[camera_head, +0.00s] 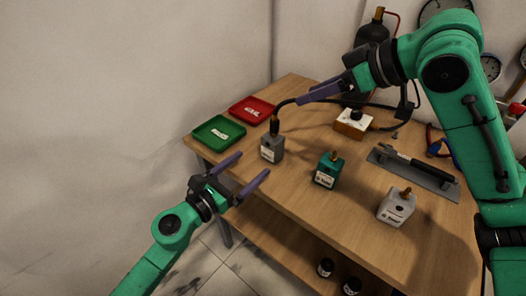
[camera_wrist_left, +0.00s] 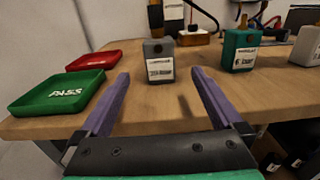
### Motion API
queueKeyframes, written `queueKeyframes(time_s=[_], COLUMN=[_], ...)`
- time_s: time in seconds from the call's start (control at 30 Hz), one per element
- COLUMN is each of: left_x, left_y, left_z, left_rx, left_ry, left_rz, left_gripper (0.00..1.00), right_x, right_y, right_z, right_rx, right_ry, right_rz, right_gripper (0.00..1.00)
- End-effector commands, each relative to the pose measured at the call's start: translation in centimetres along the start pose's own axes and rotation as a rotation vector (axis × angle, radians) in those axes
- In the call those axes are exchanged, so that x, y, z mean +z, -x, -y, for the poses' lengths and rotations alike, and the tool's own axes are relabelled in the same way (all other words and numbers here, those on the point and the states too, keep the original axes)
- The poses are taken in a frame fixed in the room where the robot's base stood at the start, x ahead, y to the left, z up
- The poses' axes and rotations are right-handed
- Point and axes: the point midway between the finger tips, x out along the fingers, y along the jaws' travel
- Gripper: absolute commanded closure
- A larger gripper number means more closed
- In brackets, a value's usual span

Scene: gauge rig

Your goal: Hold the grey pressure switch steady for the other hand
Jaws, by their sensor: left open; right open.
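The grey pressure switch (camera_head: 271,149) stands upright near the table's left edge, a small block with a white label; a dark hose fitting (camera_head: 275,126) is at its top. My left gripper (camera_head: 254,165) is open and empty, in front of the switch. In the left wrist view the switch (camera_wrist_left: 159,62) appears beyond and between the spread fingertips (camera_wrist_left: 160,74), with no finger visibly touching it. My right gripper (camera_head: 300,99) is open above the table, beside the black hose; whether it touches the hose I cannot tell.
A green tray (camera_head: 219,132) and a red tray (camera_head: 251,110) lie left of the switch. A teal block (camera_head: 328,170) and a pale grey block (camera_head: 396,207) stand to its right. A tool lies on a grey plate (camera_head: 414,172). An orange-and-white block (camera_head: 353,123) is behind.

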Motion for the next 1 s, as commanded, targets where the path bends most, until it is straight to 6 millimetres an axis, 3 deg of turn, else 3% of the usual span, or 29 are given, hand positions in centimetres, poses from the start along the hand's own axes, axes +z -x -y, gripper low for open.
queueKeyframes(time_s=[0.2, 0.4, 0.53, 0.77, 0.87, 1.0], left_x=[0.2, 0.1, 0.0, -0.1, -0.1, -0.1], left_y=[-5.3, -9.3, -10.3, -10.4, -10.4, -10.4], left_z=[-0.1, -0.1, -0.1, -0.1, -0.1, -0.1], left_rx=[0.002, 0.004, 0.002, 0.002, 0.002, 0.002], left_ry=[-0.002, 0.004, 0.003, 0.003, 0.003, 0.003], left_rz=[0.003, 0.002, 0.0, -0.001, -0.001, -0.001], left_gripper=[0.0, 0.0, 0.0, 0.0, 0.34, 0.88], right_x=[0.0, 0.0, 0.0, 0.0, 0.0, 0.0], right_y=[0.0, 0.0, 0.0, 0.0, 0.0, 0.0], right_z=[0.0, 0.0, 0.0, 0.0, 0.0, 0.0], right_rx=[0.0, 0.0, 0.0, 0.0, 0.0, 0.0], right_ry=[0.0, 0.0, 0.0, 0.0, 0.0, 0.0], right_rz=[0.0, 0.0, 0.0, 0.0, 0.0, 0.0], right_gripper=[0.5, 0.5, 0.5, 0.5, 0.5, 0.5])
